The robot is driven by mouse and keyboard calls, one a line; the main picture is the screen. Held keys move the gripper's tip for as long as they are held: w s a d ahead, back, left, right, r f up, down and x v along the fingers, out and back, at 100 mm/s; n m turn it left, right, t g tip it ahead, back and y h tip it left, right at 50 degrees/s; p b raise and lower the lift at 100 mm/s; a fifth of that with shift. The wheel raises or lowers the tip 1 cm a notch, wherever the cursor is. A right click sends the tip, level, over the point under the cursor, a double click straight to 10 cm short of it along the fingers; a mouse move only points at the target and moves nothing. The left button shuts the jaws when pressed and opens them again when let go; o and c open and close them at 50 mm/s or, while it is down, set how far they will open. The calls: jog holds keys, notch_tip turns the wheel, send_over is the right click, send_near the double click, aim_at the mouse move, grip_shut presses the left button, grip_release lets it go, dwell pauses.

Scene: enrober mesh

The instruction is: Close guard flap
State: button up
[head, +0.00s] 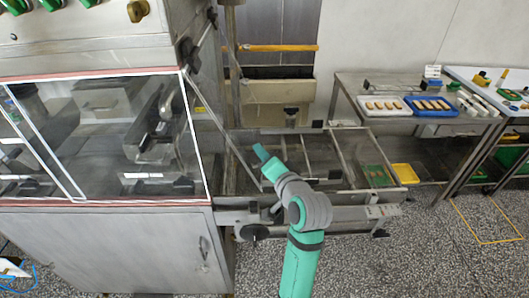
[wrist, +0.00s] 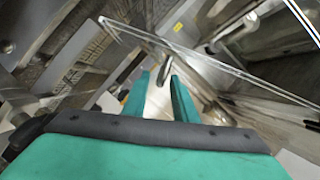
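The guard flap looks like a clear pane with pale edges (head: 223,131), slanting out and down from the right end of the enrober's housing in the head view. In the wrist view the clear pane (wrist: 215,64) runs diagonally from upper left to right, just beyond my fingertips. My gripper (head: 260,151) is beside the lower part of the flap, over the mesh frame. In the wrist view my gripper (wrist: 159,76) has its two teal fingers apart. A small dark rounded piece shows at the fingertips; I cannot tell whether they touch it.
The enrober's cabinet (head: 110,245) with its glazed windows fills the left. The open mesh conveyor frame (head: 350,165) extends right below my gripper. A steel table (head: 385,88) with a white tray (head: 384,116) and blue tray (head: 432,114) stands behind. Speckled floor at right front is clear.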

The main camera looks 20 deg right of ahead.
jog(key=shift+x, duration=0.85)
jog(key=shift+d, duration=0.25)
jog(key=shift+w, duration=0.15)
grip_shut()
jog(key=shift+d, duration=0.15)
jog(key=shift+a+f, duration=0.15)
jog(key=shift+a, duration=0.2)
jog(key=shift+d, duration=0.35)
